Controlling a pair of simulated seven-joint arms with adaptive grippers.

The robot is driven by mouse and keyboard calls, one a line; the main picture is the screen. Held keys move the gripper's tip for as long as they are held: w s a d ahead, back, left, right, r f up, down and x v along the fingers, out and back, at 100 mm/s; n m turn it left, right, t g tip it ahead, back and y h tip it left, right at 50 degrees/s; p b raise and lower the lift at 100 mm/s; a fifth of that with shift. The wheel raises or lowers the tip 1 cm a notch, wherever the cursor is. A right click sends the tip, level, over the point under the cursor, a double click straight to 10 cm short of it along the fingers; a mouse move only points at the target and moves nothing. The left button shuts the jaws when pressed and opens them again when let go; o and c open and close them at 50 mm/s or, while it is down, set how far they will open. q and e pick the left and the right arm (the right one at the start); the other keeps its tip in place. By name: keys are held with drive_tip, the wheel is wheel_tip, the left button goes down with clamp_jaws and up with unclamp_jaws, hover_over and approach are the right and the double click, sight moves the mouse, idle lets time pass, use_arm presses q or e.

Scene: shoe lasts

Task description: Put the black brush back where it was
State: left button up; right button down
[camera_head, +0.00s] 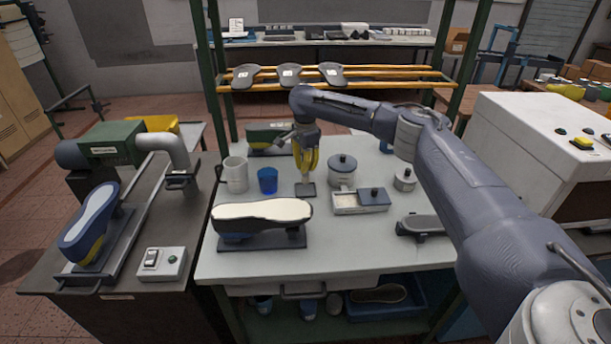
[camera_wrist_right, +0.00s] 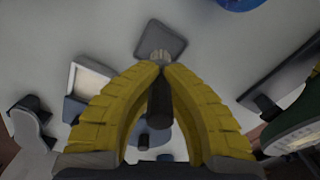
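The black brush (camera_wrist_right: 158,102) shows in the right wrist view as a dark handle between my yellow fingers, with a pale tip beyond them. My right gripper (camera_wrist_right: 160,68) is shut on it. In the head view the right gripper (camera_head: 307,172) points down over a small grey square plate (camera_head: 305,191) on the light table. The plate also shows in the wrist view (camera_wrist_right: 172,38), beyond the pale tip. I cannot tell whether the tip touches the plate. In the head view the fingers hide most of the brush. My left gripper is not in view.
A white mug (camera_head: 235,175) and a blue cup (camera_head: 267,181) stand left of the right gripper. A lidded pot (camera_head: 342,169) and a partly covered tray (camera_head: 345,205) stand right. A pale-soled shoe last (camera_head: 262,211) lies in front. A green-based last (camera_head: 265,137) is behind.

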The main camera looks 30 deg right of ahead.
sight(305, 174)
drive_tip(key=shift+f, duration=1.8)
drive_tip(key=shift+f, duration=0.1)
drive_tip(key=c, duration=1.6)
unclamp_jaws()
wheel_tip(305, 174, up, 12)
drive_tip(key=shift+r, duration=0.1)
